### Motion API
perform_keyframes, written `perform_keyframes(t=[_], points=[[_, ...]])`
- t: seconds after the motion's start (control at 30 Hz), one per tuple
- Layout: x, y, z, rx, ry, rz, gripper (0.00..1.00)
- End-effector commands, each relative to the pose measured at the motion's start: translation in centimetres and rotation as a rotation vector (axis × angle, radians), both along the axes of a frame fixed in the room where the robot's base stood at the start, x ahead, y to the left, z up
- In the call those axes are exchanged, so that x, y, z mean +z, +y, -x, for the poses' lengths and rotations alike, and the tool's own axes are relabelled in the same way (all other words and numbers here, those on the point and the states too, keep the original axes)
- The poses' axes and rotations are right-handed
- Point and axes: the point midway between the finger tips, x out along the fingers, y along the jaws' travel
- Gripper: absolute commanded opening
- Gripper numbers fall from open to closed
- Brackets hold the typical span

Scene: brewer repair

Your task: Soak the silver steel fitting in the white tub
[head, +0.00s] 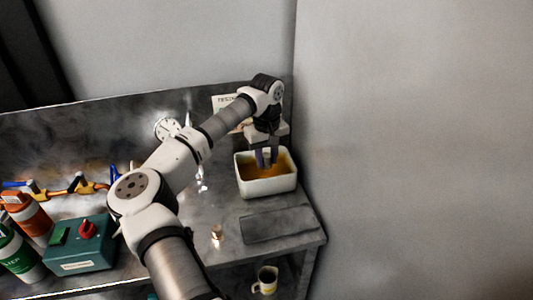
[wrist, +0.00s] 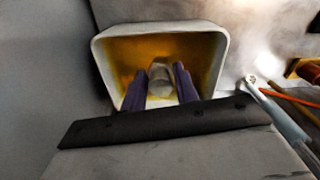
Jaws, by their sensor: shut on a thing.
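The white tub (head: 266,190) stands at the right end of the steel bench and holds amber liquid. It also shows in the wrist view (wrist: 222,52). My gripper (head: 266,163) points down into the tub, its fingertips low inside the walls. In the wrist view my gripper (wrist: 168,82) is shut on the silver steel fitting (wrist: 160,84), which sits between the two dark fingers over or in the amber liquid. I cannot tell how deep the fitting is. The fingers hide it in the head view.
A dark flat plate (head: 280,223) lies in front of the tub. A small brass piece (head: 216,233) stands on the bench. A teal box with a red knob (head: 86,230) and bottles are at left. A mug (head: 266,280) is below. A wall rises at right.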

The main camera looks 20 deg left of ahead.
Motion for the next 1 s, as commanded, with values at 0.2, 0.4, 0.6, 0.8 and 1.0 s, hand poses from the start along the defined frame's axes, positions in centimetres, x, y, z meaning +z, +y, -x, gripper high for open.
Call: perform_keyframes(t=[0.2,0.4,0.6,0.8,1.0], points=[[-2.6,0.0,0.0,0.000,0.000,0.000,0.06],[-4.3,0.0,0.0,0.000,0.001,0.001,0.06],[-5.3,0.0,0.0,0.000,-0.001,-0.001,0.06],[-5.6,0.0,0.0,0.000,-0.001,-0.001,0.06],[-5.6,0.0,0.0,0.000,-0.001,-0.001,0.06]])
